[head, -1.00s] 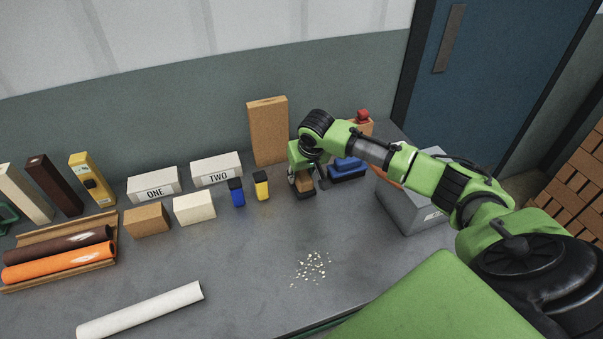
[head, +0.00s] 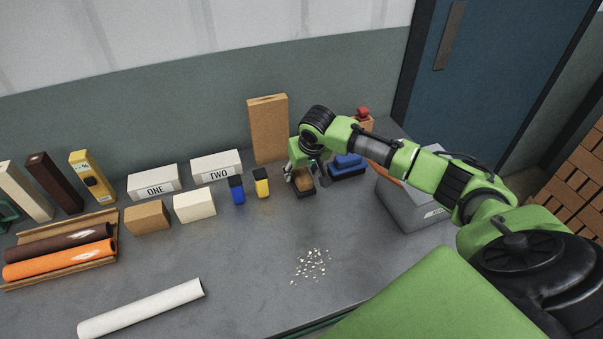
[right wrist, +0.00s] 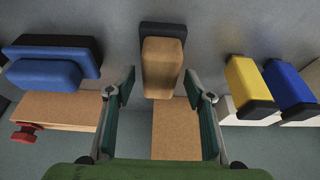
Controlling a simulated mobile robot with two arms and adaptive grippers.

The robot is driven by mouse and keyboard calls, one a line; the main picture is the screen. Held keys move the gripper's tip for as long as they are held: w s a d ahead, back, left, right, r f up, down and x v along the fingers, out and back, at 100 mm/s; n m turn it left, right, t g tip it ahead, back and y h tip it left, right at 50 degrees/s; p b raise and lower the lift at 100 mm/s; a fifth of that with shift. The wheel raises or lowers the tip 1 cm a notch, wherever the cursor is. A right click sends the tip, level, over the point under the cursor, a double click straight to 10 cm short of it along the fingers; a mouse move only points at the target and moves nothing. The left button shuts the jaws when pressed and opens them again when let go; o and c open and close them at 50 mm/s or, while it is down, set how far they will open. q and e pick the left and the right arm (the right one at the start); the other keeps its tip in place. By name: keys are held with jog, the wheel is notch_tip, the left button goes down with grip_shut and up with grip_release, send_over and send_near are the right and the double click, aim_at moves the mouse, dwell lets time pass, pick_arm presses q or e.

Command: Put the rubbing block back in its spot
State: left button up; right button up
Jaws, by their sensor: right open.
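A block with a tan handle on a black base, likely the rubbing block (head: 304,180), rests on the grey bench, in front of the tall tan board and left of the blue block. In the right wrist view this tan-handled block (right wrist: 162,65) lies beyond and between the fingertips, with clear gaps on both sides. My right gripper (head: 307,172) is open above it; its spread fingers also show in the right wrist view (right wrist: 160,85). A similar blue block on a dark base (head: 347,166) stands just to its right. My left gripper is out of view.
Yellow (head: 261,184) and blue (head: 237,191) small items stand left of the tan-handled block. Behind is the tall tan board (head: 268,130). A grey box (head: 405,205) stands at right under my arm. Pale crumbs (head: 311,265) lie on the bench in front, with bare surface around them.

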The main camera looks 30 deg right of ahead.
jog(key=v, duration=1.1)
jog(key=shift+b, duration=0.3)
jog(key=shift+s, duration=0.1)
